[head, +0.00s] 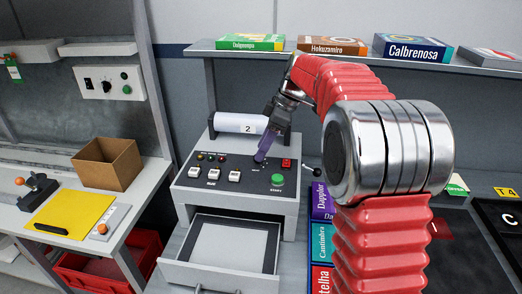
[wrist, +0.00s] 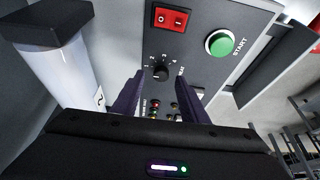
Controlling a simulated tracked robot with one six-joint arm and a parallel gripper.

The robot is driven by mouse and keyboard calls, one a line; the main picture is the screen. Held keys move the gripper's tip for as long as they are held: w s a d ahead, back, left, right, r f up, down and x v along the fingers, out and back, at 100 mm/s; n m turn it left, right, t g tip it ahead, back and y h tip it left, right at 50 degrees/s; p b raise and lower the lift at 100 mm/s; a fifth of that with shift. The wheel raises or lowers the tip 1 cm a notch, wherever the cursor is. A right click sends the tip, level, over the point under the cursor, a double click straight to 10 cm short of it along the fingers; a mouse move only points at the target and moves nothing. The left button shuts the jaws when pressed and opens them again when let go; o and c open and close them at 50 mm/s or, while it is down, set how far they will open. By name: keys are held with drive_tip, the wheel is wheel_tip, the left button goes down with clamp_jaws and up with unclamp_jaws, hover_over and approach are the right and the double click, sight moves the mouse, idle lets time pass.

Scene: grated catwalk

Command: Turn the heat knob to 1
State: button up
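The heat knob (wrist: 160,73) is a small black dial on the dark panel, with small white numbers around it and lettering beside it. I cannot tell which number it points to. My gripper (wrist: 158,86) is open, with its two purple fingers on either side of the knob in the wrist view. I cannot tell whether they touch it. In the head view my gripper (head: 262,156) points down at the control panel (head: 226,190) and hides the knob.
A green START button (head: 278,180) and a red switch (head: 286,164) sit close to the knob. White switches (head: 235,176) and small lamps are to the left. A white roll (head: 240,123) lies behind the panel. An open drawer (head: 222,275) juts out below.

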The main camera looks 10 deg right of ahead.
drive_tip(key=v, duration=1.2)
drive_tip(key=shift+d, duration=0.1)
drive_tip(key=s+f+m, duration=0.1)
drive_tip(key=f+m, duration=0.1)
drive_tip(key=m, duration=0.1)
drive_tip(key=s+d+f+m+h, duration=0.1)
drive_tip(key=f+m, duration=0.2)
drive_tip(key=s+f+m, duration=0.1)
drive_tip(key=f+m, duration=0.1)
drive_tip(key=m, duration=0.1)
drive_tip(key=shift+s+d+f+t+h, duration=0.15)
drive_tip(key=shift+d+f+t+h, duration=0.15)
drive_tip(key=shift+f, duration=0.1)
drive_tip(key=s+a+f+m+t, duration=0.1)
drive_tip(key=s+a, duration=0.1)
drive_tip(key=s, duration=0.7)
drive_tip(key=s+a+f+m+t+h, duration=0.1)
drive_tip(key=s+a+f+m, duration=0.1)
drive_tip(key=s, duration=0.8)
drive_tip(key=s+a+f+m+t+h, duration=0.1)
drive_tip(key=s+a, duration=0.3)
drive_tip(key=s, duration=0.5)
drive_tip(key=shift+s+a+f+m, duration=0.2)
drive_tip(key=shift+s+f+m, duration=0.1)
drive_tip(key=shift+f, duration=0.25)
